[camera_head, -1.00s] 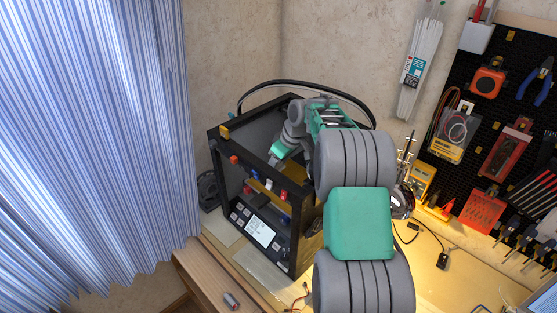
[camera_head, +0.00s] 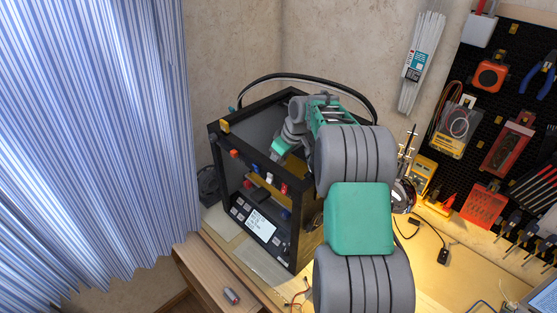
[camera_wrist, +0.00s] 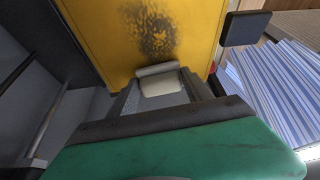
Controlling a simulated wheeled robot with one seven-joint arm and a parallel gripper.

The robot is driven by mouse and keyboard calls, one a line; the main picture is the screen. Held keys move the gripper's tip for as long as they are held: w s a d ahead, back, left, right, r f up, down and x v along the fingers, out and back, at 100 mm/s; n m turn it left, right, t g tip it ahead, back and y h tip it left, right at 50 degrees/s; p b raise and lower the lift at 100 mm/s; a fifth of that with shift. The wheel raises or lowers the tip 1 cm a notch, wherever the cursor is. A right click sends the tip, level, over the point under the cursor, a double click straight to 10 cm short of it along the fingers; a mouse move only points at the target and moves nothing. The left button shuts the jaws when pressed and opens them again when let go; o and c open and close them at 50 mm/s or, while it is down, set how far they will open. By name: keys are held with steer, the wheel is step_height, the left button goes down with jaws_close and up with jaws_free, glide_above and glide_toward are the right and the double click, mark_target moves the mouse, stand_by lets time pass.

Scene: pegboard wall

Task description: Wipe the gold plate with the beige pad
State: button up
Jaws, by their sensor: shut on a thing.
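The gold plate (camera_wrist: 190,30) fills the top of the wrist view, with a dark speckled smudge (camera_wrist: 155,32) in its middle. My gripper (camera_wrist: 160,92) is shut on the beige pad (camera_wrist: 160,86), a small pale block with a rolled-looking far edge. The pad is at the plate's near edge, just below the smudge in the picture. I cannot tell whether it touches the plate. In the head view my gripper (camera_head: 281,149) reaches inside the black box frame, and its fingertips and the pad are hidden there.
The black open frame (camera_head: 222,160) surrounds my gripper closely, with a screen panel (camera_head: 261,228) on its front. Small coloured parts sit along its front bar. A striped curtain (camera_head: 95,120) hangs left. A tool pegboard (camera_head: 500,140) is on the right. A small grey cylinder (camera_head: 231,296) lies in front.

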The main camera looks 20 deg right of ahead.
steer(key=shift+f+b, duration=0.45)
steer(key=shift+f, duration=0.25)
